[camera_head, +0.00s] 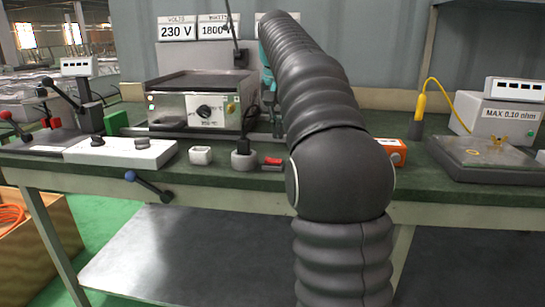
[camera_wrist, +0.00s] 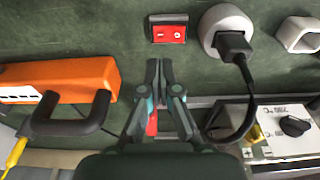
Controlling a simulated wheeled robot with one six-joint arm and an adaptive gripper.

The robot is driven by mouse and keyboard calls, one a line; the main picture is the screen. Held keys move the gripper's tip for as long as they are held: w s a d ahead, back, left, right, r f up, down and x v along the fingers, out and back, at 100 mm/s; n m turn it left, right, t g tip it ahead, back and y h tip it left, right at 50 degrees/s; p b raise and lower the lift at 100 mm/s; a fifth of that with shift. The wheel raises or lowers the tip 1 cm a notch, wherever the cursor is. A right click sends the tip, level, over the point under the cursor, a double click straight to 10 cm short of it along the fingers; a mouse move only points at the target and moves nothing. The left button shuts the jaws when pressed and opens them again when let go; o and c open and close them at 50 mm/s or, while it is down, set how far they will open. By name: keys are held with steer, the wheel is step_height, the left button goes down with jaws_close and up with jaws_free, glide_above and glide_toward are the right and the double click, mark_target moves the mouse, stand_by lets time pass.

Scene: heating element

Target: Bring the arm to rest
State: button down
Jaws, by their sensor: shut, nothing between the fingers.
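My arm rises through the middle of the head view and bends over the green workbench (camera_head: 235,195). It hides most of my gripper there; only a teal part shows beside the arm. In the wrist view my gripper (camera_wrist: 159,65) is shut and empty, its fingertips together over the bench top. A red rocker switch (camera_wrist: 169,33) lies just beyond the fingertips. A small red piece shows between the finger links; I cannot tell what it belongs to.
A heating plate unit (camera_head: 200,105) stands at the back left. A black plug sits in a round white socket (camera_wrist: 212,30). An orange handled device (camera_wrist: 85,78) is left of my gripper. A MAX 0.10 ohm meter (camera_head: 500,118) stands at the right. A white switch box (camera_head: 120,153) is at the left.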

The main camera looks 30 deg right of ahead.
steer(key=shift+r, duration=0.45)
steer(key=shift+s+a, duration=0.1)
steer(key=shift+a, duration=0.05)
steer(key=s+a+f+n+t, duration=0.1)
steer(key=s+a+f+n, duration=0.1)
steer(key=s+a+f, duration=0.4)
steer(key=s+a+f+n+t, duration=0.1)
steer(key=s+a+f, duration=0.15)
steer(key=s, duration=0.45)
steer(key=s+a+f+n+t, duration=0.1)
steer(key=s+a+f+n, duration=0.15)
steer(key=s+a, duration=0.35)
steer(key=s+a+f+n+t+y, duration=0.1)
steer(key=s+f, duration=0.7)
steer(key=f, duration=0.2)
steer(key=shift+s+a+f, duration=0.3)
steer(key=shift+s+a, duration=0.05)
steer(key=shift+s, duration=0.05)
